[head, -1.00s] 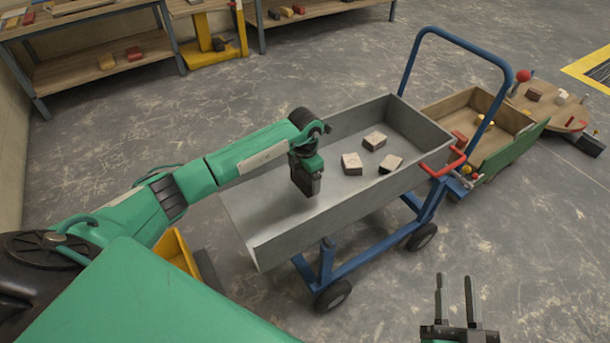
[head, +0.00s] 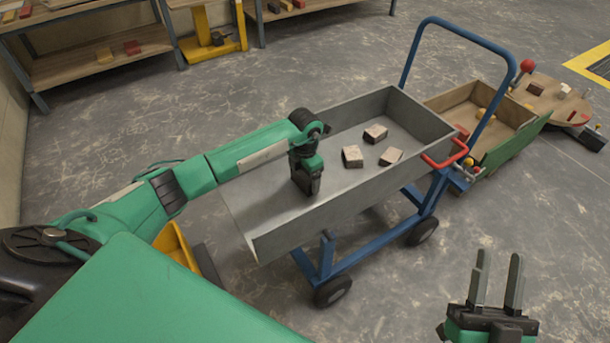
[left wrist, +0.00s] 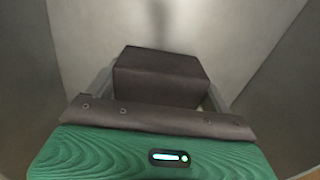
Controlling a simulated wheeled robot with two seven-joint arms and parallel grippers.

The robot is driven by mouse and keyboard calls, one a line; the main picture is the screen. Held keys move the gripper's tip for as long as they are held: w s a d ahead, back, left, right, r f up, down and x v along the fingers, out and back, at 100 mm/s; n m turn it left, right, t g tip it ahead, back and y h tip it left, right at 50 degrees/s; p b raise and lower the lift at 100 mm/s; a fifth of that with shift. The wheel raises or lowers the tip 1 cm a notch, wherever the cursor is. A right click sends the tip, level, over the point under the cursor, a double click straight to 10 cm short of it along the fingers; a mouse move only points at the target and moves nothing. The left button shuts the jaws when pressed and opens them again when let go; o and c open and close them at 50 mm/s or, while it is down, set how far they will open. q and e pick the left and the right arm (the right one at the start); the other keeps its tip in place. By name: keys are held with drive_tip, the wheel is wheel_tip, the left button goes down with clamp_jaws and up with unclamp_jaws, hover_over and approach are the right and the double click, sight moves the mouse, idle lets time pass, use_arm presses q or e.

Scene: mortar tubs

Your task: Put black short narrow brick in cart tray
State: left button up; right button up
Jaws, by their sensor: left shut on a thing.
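The black short narrow brick (left wrist: 160,76) is between the fingers of my left gripper in the left wrist view, with grey metal around it. In the head view my left gripper (head: 305,190) points down inside the grey cart tray (head: 262,172), in its nearer left part; the brick cannot be told apart from the dark gripper there. Whether the brick touches the tray floor is unclear. My right gripper (head: 496,283) is open and empty above the floor at the lower right.
A blue cart handle (head: 455,32) rises behind. A wooden cart (head: 468,108) and a round board (head: 545,95) stand further right. Shelves (head: 100,68) are at the back left.

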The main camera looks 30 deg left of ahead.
use_arm(q)
drive_tip(key=shift+f, duration=0.4)
use_arm(e)
drive_tip(key=shift+f, duration=0.3)
use_arm(q)
drive_tip(key=o, duration=1.1)
drive_tip(key=shift+o, duration=0.2)
use_arm(e)
drive_tip(key=shift+r, duration=0.1)
use_arm(q)
drive_tip(key=shift+r, duration=0.5)
wheel_tip(320, 180, up, 7)
drive_tip(key=shift+p, duration=0.75)
wheel_tip(320, 180, up, 6)
drive_tip(key=shift+f+p, duration=0.1)
drive_tip(key=shift+p, duration=0.4)
use_arm(e)
drive_tip(key=a+f+g, duration=0.3)
drive_tip(key=f+g, duration=0.3)
drive_tip(key=f, duration=0.4)
drive_tip(key=shift+s+f+g+h, duration=0.2)
drive_tip(key=shift+g+h, duration=0.1)
drive_tip(key=shift+g, duration=0.1)
drive_tip(key=shift+a, duration=0.1)
